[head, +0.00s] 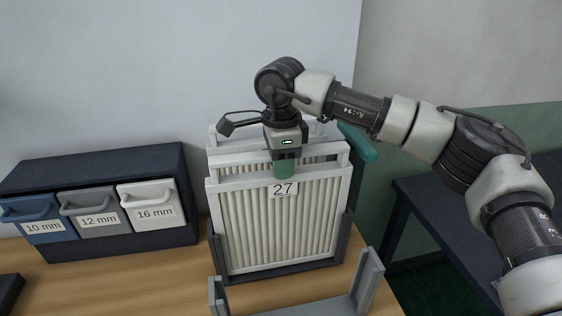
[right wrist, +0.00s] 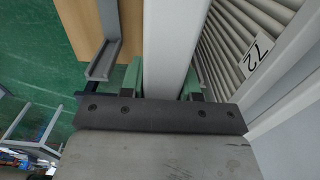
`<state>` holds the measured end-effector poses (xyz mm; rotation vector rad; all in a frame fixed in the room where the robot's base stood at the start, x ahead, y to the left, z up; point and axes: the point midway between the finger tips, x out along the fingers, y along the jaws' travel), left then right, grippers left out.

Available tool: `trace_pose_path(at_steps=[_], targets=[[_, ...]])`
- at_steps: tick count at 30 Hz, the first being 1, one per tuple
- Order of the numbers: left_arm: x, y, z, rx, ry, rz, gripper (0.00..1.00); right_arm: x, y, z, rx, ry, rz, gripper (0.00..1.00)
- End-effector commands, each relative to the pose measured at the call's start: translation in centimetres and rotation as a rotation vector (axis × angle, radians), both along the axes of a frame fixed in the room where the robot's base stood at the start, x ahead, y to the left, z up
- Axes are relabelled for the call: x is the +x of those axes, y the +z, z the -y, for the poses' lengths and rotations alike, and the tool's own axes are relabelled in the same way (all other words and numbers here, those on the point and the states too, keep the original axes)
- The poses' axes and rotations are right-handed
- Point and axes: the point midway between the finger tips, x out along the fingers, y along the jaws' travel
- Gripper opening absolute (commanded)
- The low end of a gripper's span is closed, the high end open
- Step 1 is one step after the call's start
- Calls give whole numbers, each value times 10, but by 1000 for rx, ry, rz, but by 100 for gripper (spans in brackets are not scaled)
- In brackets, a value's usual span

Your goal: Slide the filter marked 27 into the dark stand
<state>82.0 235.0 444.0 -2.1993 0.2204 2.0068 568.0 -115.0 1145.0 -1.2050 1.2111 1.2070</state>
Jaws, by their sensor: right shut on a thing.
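The filter marked 27 (head: 310,220) is a white-framed, pleated panel, upright in the head view. My right gripper (head: 284,168) comes down from above and is shut on its top rail, with a green finger just above the label. In the right wrist view the white rail (right wrist: 167,50) lies between the green fingers. The dark stand (head: 285,269) is around the filter's lower part, with posts at both sides and a base along the bottom edge. Whether the filter rests fully on the base I cannot tell. My left gripper is not in view.
Another white-framed filter (head: 225,158) stands close behind. A light grey stand (head: 368,283) is in front, near the table's right edge. A dark cabinet (head: 100,170) with drawers marked 10, 12 and 16 mm is at left. Bare wooden table (head: 130,285) lies before it.

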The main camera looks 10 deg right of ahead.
Motion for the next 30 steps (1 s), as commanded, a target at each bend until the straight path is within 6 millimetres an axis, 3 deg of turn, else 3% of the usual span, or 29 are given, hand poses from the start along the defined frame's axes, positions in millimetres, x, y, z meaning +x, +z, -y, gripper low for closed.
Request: trace_pose_path(at_steps=[13,14,19,30], targets=[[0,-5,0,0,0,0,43,0,-5,0,2,0,3,0],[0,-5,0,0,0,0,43,0,-6,0,2,0,3,36],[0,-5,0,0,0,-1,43,0,-6,0,1,0,2,61],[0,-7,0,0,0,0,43,0,-1,0,1,-1,0,61]])
